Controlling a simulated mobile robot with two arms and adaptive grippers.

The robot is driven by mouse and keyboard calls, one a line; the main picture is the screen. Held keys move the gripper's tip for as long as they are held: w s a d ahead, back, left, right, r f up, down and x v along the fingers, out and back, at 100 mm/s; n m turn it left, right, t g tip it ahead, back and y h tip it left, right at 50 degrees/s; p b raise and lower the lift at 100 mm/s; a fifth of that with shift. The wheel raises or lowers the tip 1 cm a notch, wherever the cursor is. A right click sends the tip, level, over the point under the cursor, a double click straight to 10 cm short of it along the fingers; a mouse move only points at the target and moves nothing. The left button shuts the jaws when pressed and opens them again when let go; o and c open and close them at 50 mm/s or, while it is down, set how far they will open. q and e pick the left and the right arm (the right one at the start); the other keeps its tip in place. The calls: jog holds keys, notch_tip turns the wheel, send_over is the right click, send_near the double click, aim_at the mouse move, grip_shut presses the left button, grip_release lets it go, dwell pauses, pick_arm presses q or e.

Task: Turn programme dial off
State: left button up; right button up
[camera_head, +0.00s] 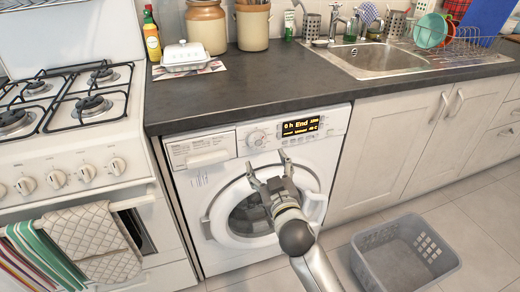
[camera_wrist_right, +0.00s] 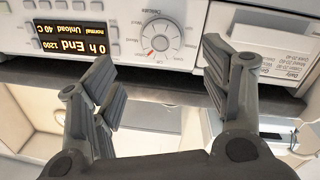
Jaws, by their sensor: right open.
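The white washing machine (camera_head: 190,189) stands under the dark counter, left of the sink cupboards. Its round programme dial (camera_head: 257,138) is on the front panel, left of the lit display (camera_head: 301,126), which reads "0 h End". My right gripper (camera_head: 268,175) is open and empty in front of the washer door, below the dial. In the wrist view its fingertips (camera_wrist_right: 160,58) are spread to either side of the dial and apart from it. My left gripper is not in view.
The round washer door (camera_head: 218,222) is behind my right arm. A grey basket (camera_head: 362,247) is on the floor at the right. The counter edge (camera_head: 235,118) overhangs the panel. A gas stove (camera_head: 60,150) with towels stands at the left.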

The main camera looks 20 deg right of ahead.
aim_at(258, 144)
jog(key=w, duration=0.7)
jog(key=shift+w+d+b, duration=0.2)
jog(key=shift+w+b, duration=0.05)
jog(key=shift+b, duration=0.05)
jog(key=shift+w, duration=0.45)
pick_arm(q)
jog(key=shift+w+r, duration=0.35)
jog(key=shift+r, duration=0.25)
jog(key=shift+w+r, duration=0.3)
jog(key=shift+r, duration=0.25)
pick_arm(e)
jog(key=c, duration=1)
jog(key=shift+c, duration=0.2)
